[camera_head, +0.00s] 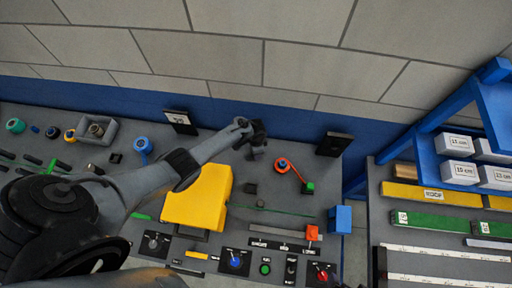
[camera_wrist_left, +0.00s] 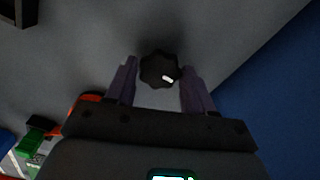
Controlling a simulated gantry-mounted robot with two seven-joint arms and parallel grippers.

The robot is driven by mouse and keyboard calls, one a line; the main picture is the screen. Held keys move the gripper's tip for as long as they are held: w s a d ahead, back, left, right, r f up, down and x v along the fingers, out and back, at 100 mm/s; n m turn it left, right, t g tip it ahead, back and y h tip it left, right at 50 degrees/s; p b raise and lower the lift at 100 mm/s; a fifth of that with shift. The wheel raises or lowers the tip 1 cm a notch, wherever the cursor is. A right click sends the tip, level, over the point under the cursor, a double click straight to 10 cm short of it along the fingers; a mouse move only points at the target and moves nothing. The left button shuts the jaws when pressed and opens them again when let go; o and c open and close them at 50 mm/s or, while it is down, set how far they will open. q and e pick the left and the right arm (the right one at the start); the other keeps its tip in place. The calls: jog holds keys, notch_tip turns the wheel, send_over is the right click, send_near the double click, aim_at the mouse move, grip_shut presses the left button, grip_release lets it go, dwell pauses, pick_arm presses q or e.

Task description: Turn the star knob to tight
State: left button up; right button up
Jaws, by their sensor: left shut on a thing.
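The star knob (camera_wrist_left: 158,66) is dark, with a lobed rim and a short white mark near its edge. In the left wrist view it sits between the two fingers of my left gripper (camera_wrist_left: 160,85), which is shut on it. In the head view my left gripper (camera_head: 258,146) is over the back part of the grey panel, and the knob is hidden by it. No tight marking can be read beside the knob. My right gripper is in neither view.
An orange ring with a red strap (camera_head: 284,164) and green block lie right of my left gripper. A yellow block (camera_head: 200,200) stands below my forearm. A black upright plate (camera_head: 334,144) is at the back right. A blue wall band (camera_head: 240,117) runs behind the panel.

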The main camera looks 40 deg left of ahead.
pick_arm(q)
jog(key=o, duration=1)
jog(key=shift+r, duration=0.45)
jog(key=shift+r+p, duration=1.75)
jog(key=shift+r, duration=3.15)
jog(key=shift+s, duration=0.1)
